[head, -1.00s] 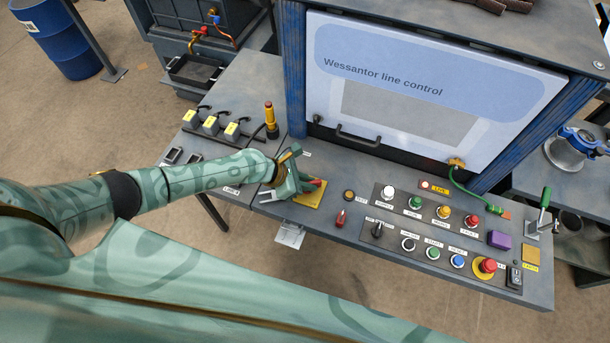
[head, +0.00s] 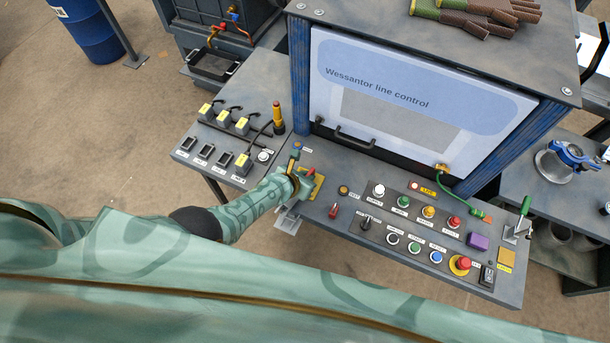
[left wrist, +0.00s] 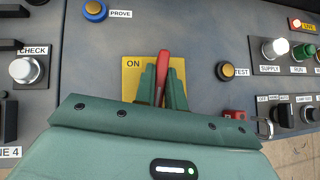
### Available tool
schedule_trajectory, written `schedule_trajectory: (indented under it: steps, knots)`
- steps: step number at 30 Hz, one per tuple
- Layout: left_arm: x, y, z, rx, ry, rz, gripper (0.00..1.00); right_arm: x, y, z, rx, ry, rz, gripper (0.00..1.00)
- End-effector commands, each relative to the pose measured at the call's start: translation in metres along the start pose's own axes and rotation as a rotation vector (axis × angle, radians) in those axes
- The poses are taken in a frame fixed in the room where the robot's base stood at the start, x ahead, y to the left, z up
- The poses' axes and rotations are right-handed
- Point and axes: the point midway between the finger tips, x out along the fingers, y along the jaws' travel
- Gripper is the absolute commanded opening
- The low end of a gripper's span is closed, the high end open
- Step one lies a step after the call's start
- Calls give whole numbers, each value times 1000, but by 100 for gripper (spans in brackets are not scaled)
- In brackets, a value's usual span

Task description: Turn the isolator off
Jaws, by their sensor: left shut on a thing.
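The isolator has a yellow plate (left wrist: 133,88) with the word ON at its upper left and a red handle (left wrist: 164,62). In the left wrist view the handle points up, leaning slightly right. My left gripper (left wrist: 163,82) is shut on the red handle, with a teal finger on each side and the red tip sticking out beyond them. In the head view my left gripper (head: 304,182) is over the yellow plate (head: 318,188), hiding much of it. My right gripper is not in view.
A blue PROVE button (left wrist: 95,11) is above left of the plate and an amber TEST button (left wrist: 230,72) to its right. A white CHECK button (left wrist: 25,70) is further left. A panel of several buttons (head: 405,220) and a red mushroom button (head: 462,263) are to the right.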

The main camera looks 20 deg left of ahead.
Motion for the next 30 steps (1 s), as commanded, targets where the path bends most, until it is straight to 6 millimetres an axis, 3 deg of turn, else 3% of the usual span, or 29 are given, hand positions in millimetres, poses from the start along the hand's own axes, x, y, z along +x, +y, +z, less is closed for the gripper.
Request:
schedule_trajectory:
  steps: [10, 30]
  knots:
    - [0, -2, -2, -90, 4, 86, 0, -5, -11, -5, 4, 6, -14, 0]
    - [0, 0, 0, -154, 1, 154, 0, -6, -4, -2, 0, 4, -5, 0]
